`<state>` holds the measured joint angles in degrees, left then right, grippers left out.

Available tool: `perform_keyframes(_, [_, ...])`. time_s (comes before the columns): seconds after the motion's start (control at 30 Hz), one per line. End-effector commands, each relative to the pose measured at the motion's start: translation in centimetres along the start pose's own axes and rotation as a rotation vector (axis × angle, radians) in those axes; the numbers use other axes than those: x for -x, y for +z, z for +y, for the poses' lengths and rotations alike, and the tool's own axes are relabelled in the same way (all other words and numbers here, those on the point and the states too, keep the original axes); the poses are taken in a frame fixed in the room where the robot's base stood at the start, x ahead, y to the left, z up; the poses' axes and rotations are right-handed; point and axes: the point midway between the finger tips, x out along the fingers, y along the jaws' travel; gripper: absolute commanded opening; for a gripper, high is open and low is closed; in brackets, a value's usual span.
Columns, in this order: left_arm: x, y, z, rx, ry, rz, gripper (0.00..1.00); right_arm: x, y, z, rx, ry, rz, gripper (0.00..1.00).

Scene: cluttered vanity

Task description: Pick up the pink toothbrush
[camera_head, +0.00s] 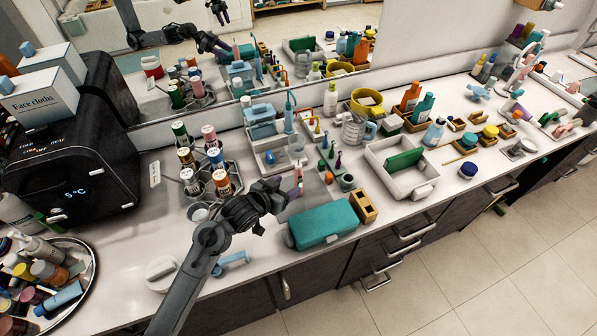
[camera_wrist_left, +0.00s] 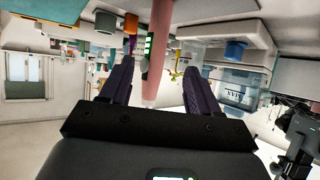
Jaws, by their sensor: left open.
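The pink toothbrush (camera_wrist_left: 158,50) stands out as a pink shaft with green and white bristles in the left wrist view, between the two fingers of my left gripper (camera_wrist_left: 158,88). In the head view, the toothbrush (camera_head: 299,173) shows as a small pink upright piece at the fingertips of my left gripper (camera_head: 295,189). The gripper is open, with gaps beside the shaft. The toothbrush's lower part is hidden by the gripper in the head view. My right gripper is not directly seen.
A teal case (camera_head: 323,224) and a small wooden holder (camera_head: 363,206) lie in front of the gripper. A rack of bottles (camera_head: 207,172) stands left, a white bin (camera_head: 400,167) right. A blue-and-white dispenser box (camera_head: 263,120) stands behind. A mirror backs the counter.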

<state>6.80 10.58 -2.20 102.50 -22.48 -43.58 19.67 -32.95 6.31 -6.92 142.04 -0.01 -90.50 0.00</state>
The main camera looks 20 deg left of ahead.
Motion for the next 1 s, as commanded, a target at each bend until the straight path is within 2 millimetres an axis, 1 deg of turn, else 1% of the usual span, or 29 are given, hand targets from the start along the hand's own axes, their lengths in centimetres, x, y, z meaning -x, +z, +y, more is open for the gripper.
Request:
perform_keyframes(0.03, [-0.9, 0.1, 0.1, 0.001, 0.001, -0.001, 0.62, -0.2, 0.4, 0.0, 0.001, 0.0, -0.007, 0.43])
perform_keyframes(0.2, [-3.0, 0.1, 0.1, 0.0, 0.001, -0.001, 0.62, -0.5, 0.8, 0.2, 0.01, 0.007, -0.015, 0.43])
perform_keyframes(0.3, [-3.8, 0.0, 0.1, 0.0, 0.001, -0.001, 0.62, -0.6, 0.8, 0.3, 0.014, 0.01, -0.015, 0.43])
perform_keyframes(0.47, [-4.4, 0.0, 0.1, -0.001, 0.0, -0.001, 0.62, -0.5, 0.6, 0.3, 0.014, 0.011, -0.01, 0.43])
perform_keyframes(0.8, [-8.3, 0.0, 0.5, -0.001, 0.0, -0.001, 0.62, -0.7, 0.5, 0.2, 0.007, 0.006, -0.006, 0.43])
perform_keyframes(1.0, [-9.2, 0.0, 0.4, -0.001, -0.002, -0.002, 0.62, -0.7, 0.5, 0.1, 0.003, 0.003, -0.005, 0.43])
